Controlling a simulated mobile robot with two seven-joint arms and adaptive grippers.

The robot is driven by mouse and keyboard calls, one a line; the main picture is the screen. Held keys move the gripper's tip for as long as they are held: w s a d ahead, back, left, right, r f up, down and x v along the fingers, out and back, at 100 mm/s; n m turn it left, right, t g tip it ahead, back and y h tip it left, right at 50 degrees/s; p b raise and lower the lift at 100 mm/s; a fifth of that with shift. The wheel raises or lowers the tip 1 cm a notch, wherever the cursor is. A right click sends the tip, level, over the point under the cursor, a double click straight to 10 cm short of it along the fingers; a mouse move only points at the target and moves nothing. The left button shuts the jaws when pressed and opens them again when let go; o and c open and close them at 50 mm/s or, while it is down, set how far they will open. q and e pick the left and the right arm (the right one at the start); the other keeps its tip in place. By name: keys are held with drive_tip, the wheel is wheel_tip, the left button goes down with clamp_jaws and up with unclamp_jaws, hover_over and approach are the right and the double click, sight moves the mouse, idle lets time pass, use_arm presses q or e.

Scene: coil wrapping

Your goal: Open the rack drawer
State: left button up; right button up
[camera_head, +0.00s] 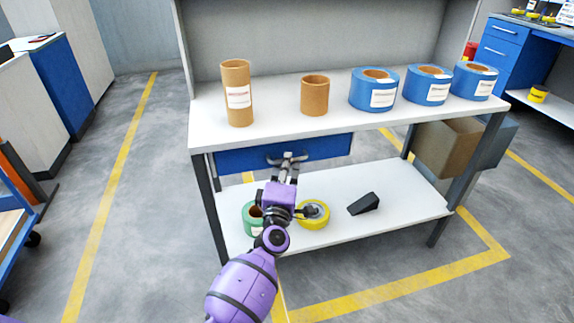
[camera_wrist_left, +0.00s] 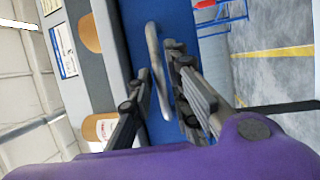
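The blue rack drawer (camera_head: 325,148) sits under the white rack top. Its front looks level with the rack's front edge, so it appears shut. My left gripper (camera_head: 289,159) is at the drawer front, by the handle. In the left wrist view, the grey bar handle (camera_wrist_left: 151,38) stands out from the blue drawer front (camera_wrist_left: 138,20). The fingers of my left gripper (camera_wrist_left: 158,62) are spread on either side of the handle, with gaps visible; I cannot tell whether either finger touches it. My right gripper is not in view.
The rack top (camera_head: 270,121) holds cardboard tubes (camera_head: 237,75) and several blue rolls (camera_head: 373,100). The lower shelf (camera_head: 400,180) holds a green roll (camera_head: 250,212), a yellow roll (camera_head: 314,222) and a black wedge-shaped item (camera_head: 364,204). A cardboard box (camera_head: 447,149) stands behind the rack's right side.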

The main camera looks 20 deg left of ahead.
use_arm(q)
clamp_jaws()
drive_tip(key=shift+s, duration=0.1)
drive_tip(key=s+d+p, duration=0.2)
drive_tip(key=s+d, duration=0.5)
drive_tip(key=s, duration=0.4)
drive_tip(key=s+d+p, duration=0.3)
drive_tip(key=s+d, duration=0.5)
drive_tip(key=s, duration=0.3)
drive_tip(key=shift+c, duration=0.3)
unclamp_jaws()
drive_tip(key=shift+o, duration=0.3)
